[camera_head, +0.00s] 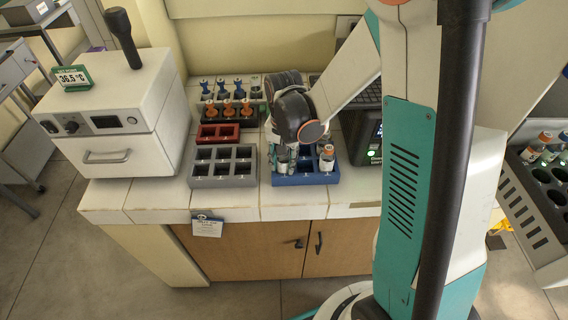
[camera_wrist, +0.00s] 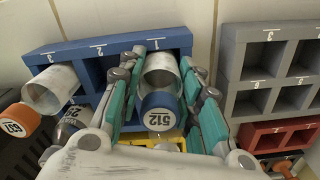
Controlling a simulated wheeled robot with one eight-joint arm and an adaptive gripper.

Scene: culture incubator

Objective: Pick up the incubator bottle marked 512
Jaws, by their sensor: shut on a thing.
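The bottle marked 512 (camera_wrist: 160,104) has a blue cap with a white label and a clear body. In the wrist view it stands between the teal fingers of my gripper (camera_wrist: 160,95), which are shut on it. Its lower end is at the compartment marked 1 of the blue rack (camera_wrist: 88,50); I cannot tell whether it is lifted. In the head view my gripper (camera_head: 283,158) is over the left part of the blue rack (camera_head: 305,180), and my arm hides most of the bottle.
A grey rack (camera_head: 222,181) and a small red rack (camera_head: 218,140) are to the left. A white incubator (camera_head: 120,120) stands left.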

